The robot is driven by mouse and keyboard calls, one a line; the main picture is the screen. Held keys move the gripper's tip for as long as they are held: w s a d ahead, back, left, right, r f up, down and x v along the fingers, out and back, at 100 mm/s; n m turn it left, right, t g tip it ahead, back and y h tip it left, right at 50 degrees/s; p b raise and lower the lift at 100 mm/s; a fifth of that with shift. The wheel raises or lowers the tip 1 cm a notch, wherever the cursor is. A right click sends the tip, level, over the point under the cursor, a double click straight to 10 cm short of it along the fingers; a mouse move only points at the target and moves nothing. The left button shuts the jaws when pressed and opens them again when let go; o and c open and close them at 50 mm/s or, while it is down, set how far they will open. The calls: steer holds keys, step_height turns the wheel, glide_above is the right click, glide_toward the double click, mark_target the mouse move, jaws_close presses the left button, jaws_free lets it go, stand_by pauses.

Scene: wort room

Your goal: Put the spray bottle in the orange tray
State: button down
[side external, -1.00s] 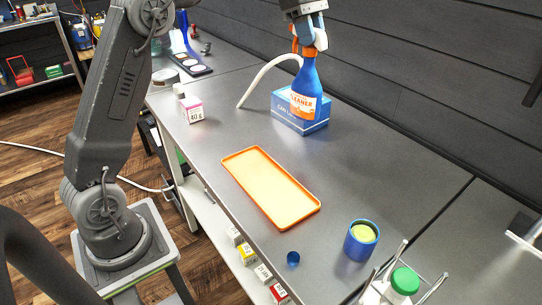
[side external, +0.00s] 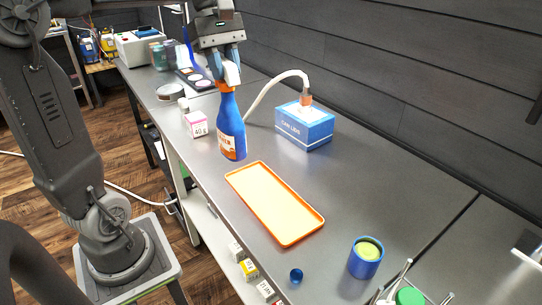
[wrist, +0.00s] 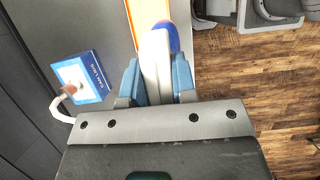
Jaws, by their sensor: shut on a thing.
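The blue spray bottle (side external: 231,125), with an orange and white label, hangs upright from my gripper (side external: 228,76) in the side view. My gripper is shut on its white and orange head. The bottle is above the bench, just behind the far left end of the orange tray (side external: 307,237). The tray lies flat and empty on the grey bench. In the wrist view the bottle (wrist: 172,38) is between the blue fingers of my gripper (wrist: 157,80), mostly hidden by its white head. An orange strip of the tray (wrist: 132,22) shows beyond it.
A blue box labelled can lids (side external: 305,125) with a white hose stands behind the tray. A small white and pink carton (side external: 197,124) stands left of the bottle. A blue cup (side external: 365,262) and blue cap (side external: 296,275) are near the right end.

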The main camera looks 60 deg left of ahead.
steer(key=w+d+f, duration=0.4)
steer(key=d+f, duration=0.5)
steer(key=f, duration=0.1)
steer(key=shift+w+d+f, duration=0.15)
steer(key=shift+w+d, duration=0.15)
steer(key=shift+d, duration=0.05)
steer(key=shift+f, duration=0.1)
steer(key=c, duration=0.9)
jaws_free()
steer(key=shift+f, duration=0.1)
